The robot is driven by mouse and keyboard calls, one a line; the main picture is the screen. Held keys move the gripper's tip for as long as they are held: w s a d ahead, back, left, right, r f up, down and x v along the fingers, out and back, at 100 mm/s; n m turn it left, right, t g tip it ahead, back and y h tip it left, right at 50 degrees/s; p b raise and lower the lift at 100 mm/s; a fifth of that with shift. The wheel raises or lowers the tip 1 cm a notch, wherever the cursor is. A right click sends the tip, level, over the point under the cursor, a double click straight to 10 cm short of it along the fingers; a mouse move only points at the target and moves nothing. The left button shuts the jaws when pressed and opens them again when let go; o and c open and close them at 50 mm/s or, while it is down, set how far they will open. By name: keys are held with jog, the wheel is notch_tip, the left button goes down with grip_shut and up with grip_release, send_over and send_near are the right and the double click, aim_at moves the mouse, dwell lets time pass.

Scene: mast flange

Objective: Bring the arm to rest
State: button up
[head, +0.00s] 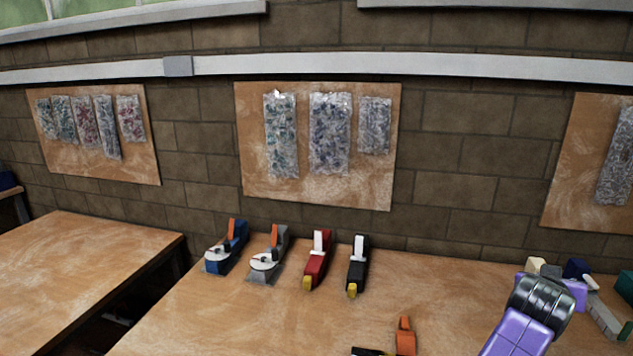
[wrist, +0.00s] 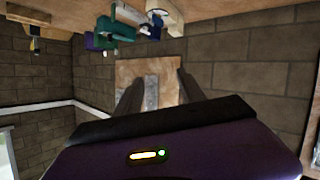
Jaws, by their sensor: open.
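My gripper (wrist: 160,82) shows in the wrist view as two dark fingers standing apart, with nothing between them. Beyond the fingers is a wall board (wrist: 134,68) with clear bags, some way off. The wrist view is upside down, with the bench along its top edge. In the head view, my arm, purple with a black ribbed joint, reaches in from the lower right over the bench. The gripper's fingers cannot be made out there.
The wooden bench (head: 235,318) carries several tape dispensers, among them a blue one (head: 226,250) and a red one (head: 317,262). Assorted blocks and tools (head: 603,318) lie at the right by my arm. A second table (head: 75,265) stands left, across a gap.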

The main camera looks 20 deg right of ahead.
jog(key=a+r+n+t+h, duration=0.4)
jog(key=a+r+t, duration=0.15)
jog(key=r, duration=0.45)
jog(key=a+f+n+t+y, duration=0.2)
jog(key=a+n+t+y, duration=0.65)
jog(key=a, duration=0.65)
jog(key=s+a+f+y, duration=0.4)
jog(key=s+a+f, duration=0.2)
jog(key=s+a, duration=0.4)
jog(key=s+a+f+y, duration=0.5)
jog(key=s+a+f, duration=0.2)
jog(key=s+a, duration=0.3)
jog(key=shift+a+f+g, duration=0.25)
jog(key=shift+a+g, duration=0.05)
jog(key=shift+a, duration=0.4)
jog(key=shift+o, duration=1.1)
jog(key=s+a+f+m+g, duration=0.1)
jog(key=s+a+f+g, duration=0.2)
jog(key=s, duration=0.6)
jog(key=shift+s+f+m, duration=0.15)
jog(key=shift+f+m, duration=0.2)
jog(key=shift+f, duration=0.5)
jog(key=o, duration=0.3)
jog(key=shift+s+f+h, duration=0.1)
jog(key=shift+s+h, duration=0.1)
jog(key=shift+h, duration=0.05)
jog(key=shift+w, duration=0.1)
